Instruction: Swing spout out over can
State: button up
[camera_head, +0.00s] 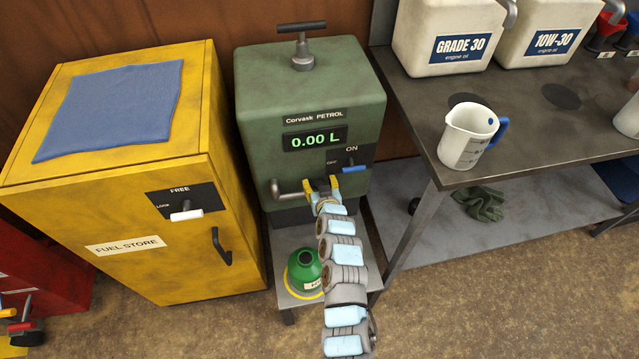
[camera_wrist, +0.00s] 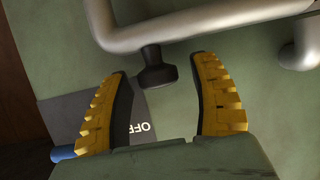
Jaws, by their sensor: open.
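The grey spout (camera_head: 288,195) is a bent pipe on the front of the green petrol pump (camera_head: 308,92). It lies across the pump's face. In the wrist view the spout (camera_wrist: 200,22) crosses the top, with a short black tip (camera_wrist: 153,70) hanging from it. My gripper (camera_head: 322,186) is open at the pump's front, beside the spout. In the wrist view my gripper (camera_wrist: 160,68) has its yellow fingers on either side of the black tip, with gaps showing on both sides. The green can (camera_head: 304,271) stands below on a low stand, partly hidden by my arm.
The pump display (camera_head: 315,139) reads 0.00 L, with an ON/OFF lever (camera_head: 351,164) to its lower right. A yellow fuel store cabinet (camera_head: 135,215) stands close on the left. A dark workbench (camera_head: 540,115) with oil containers and a measuring jug (camera_head: 468,136) is on the right.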

jog(key=shift+c, duration=0.3)
grip_shut()
